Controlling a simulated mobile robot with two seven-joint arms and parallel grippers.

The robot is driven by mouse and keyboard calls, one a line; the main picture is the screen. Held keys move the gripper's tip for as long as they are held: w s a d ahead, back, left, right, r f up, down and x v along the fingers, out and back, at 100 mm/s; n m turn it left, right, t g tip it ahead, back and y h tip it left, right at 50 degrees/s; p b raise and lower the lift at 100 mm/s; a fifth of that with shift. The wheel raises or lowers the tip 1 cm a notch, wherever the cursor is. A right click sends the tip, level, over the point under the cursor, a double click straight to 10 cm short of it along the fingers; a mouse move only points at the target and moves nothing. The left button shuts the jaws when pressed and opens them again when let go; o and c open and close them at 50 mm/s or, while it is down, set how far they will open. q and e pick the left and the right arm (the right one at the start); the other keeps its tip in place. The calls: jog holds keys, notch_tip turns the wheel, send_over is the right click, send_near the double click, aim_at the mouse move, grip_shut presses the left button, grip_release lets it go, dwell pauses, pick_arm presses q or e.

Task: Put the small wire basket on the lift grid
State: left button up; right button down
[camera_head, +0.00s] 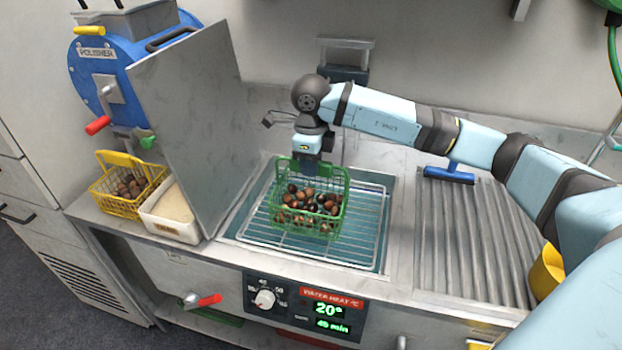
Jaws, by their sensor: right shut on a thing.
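A small green wire basket (333,212) filled with brown and dark chestnuts (308,203) is over the middle of the lift grid (257,228). The grid is a rectangular wire rack in a teal-lined basin. My right gripper (306,171) points down at the back part of the basket and is shut on it; the fingertips are partly hidden by the basket and its load. The basket looks upright. I cannot tell whether its bottom touches the grid. My left gripper is out of view.
A yellow wire basket (118,207) with chestnuts and a white tub (166,232) stand at the left, beside a leaning grey panel (192,118) and a blue polisher (103,88). A ribbed drainboard (470,240) with a blue squeegee (449,174) lies right. A control panel (305,305) fronts the basin.

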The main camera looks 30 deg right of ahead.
notch_tip(320, 180, down, 5)
jog(key=shift+r, duration=0.2)
jog(key=shift+f, duration=0.1)
jog(key=c, duration=1.5)
grip_release()
jog(key=shift+f, duration=0.15)
jog(key=o, duration=0.4)
